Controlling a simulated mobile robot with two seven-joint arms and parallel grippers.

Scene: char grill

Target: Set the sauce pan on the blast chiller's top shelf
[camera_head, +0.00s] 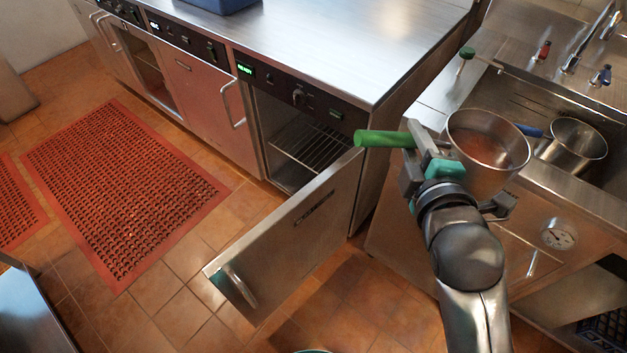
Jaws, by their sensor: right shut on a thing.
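The sauce pan (487,152) is a steel pan with a green handle (386,139), held up in front of the sink at the right. My right gripper (412,160) is shut on the green handle, close to the pan's body. The pan looks roughly level with its open top up. The blast chiller (305,100) is left of the pan, under the steel counter, with a green lit display. Its door (290,240) stands open toward me. A wire shelf (308,147) shows inside; the deeper interior is dark. My left gripper is not in view.
A second steel pan (572,147) with a blue handle is in the sink area at the right. The open door juts out over the tiled floor between the chiller and me. Red mats (125,190) lie on the floor at the left. A blue container (212,4) stands on the counter.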

